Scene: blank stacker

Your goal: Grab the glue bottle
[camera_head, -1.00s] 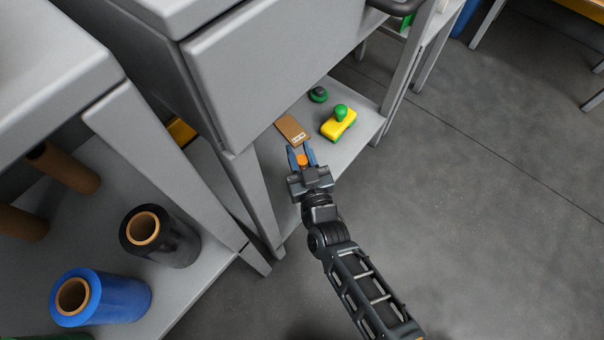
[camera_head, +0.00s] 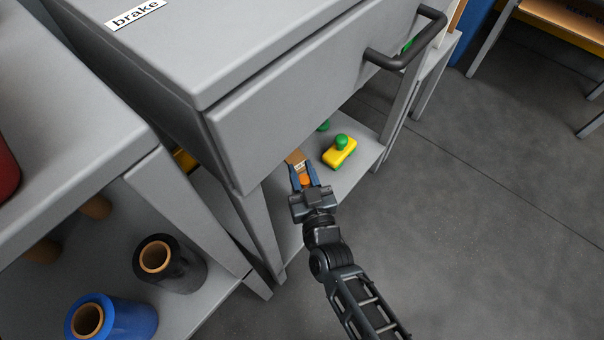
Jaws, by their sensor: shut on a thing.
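The glue bottle (camera_head: 305,180) shows only as a small orange part between the blue fingers of my gripper (camera_head: 303,170). The rest of it is hidden by the fingers and the gripper body. My gripper is shut on it, at the open front of the lower shelf, below the grey drawer. I cannot tell whether the bottle touches the shelf.
A brown box (camera_head: 295,157) lies just beyond the fingertips. A yellow block with a green knob (camera_head: 340,152) and a green item (camera_head: 324,126) are on the shelf (camera_head: 345,183). The drawer front (camera_head: 310,95) overhangs it. Open floor (camera_head: 480,220) lies right.

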